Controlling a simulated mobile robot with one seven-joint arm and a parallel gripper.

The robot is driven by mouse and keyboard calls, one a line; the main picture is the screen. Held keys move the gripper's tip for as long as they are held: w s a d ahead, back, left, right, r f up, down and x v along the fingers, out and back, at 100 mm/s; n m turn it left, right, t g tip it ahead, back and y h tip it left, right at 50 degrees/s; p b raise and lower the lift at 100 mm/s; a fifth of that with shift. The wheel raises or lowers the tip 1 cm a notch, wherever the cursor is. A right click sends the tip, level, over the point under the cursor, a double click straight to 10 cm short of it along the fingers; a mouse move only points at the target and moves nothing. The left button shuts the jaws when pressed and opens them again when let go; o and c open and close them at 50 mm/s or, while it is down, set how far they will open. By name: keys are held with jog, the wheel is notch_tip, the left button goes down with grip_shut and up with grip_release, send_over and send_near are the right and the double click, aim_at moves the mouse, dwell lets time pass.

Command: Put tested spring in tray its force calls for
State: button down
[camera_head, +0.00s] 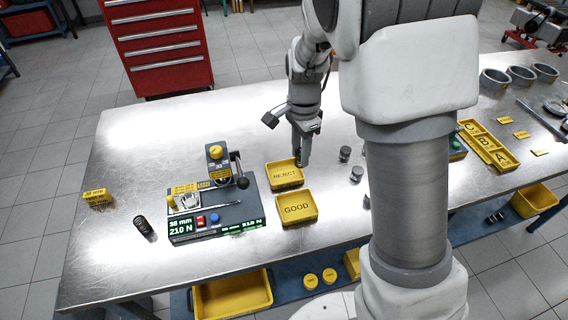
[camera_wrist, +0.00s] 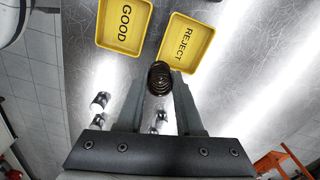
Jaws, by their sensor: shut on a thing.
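My gripper (camera_head: 303,160) is shut on a dark coil spring (camera_wrist: 160,78), seen end-on between the fingertips in the wrist view. The gripper points down at the right side of the yellow REJECT tray (camera_head: 285,174). In the wrist view the spring overlaps the near corner of the REJECT tray (camera_wrist: 186,42). The yellow GOOD tray (camera_head: 296,207) stands just in front of it and also shows in the wrist view (camera_wrist: 124,25). Both trays look empty. The spring tester (camera_head: 213,205) has a green display reading 38 mm and 210 N. Another dark spring (camera_head: 145,228) lies on the table to its left.
A yellow labelled block (camera_head: 97,199) sits at the table's left; its text is too small to read surely. Small metal cylinders (camera_head: 345,153) stand right of the trays. A yellow A-B-C tray (camera_head: 488,145) and metal rings (camera_head: 521,75) are farther right. The table's back left is clear.

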jog(key=w+a+f, duration=0.2)
jog(key=a, duration=0.1)
jog(key=shift+w+a+f, duration=0.3)
jog(key=shift+w+f, duration=0.05)
jog(key=shift+f, duration=2.05)
jog(key=shift+f, duration=0.1)
jog(key=c, duration=0.6)
grip_release()
jog(key=shift+o, duration=0.2)
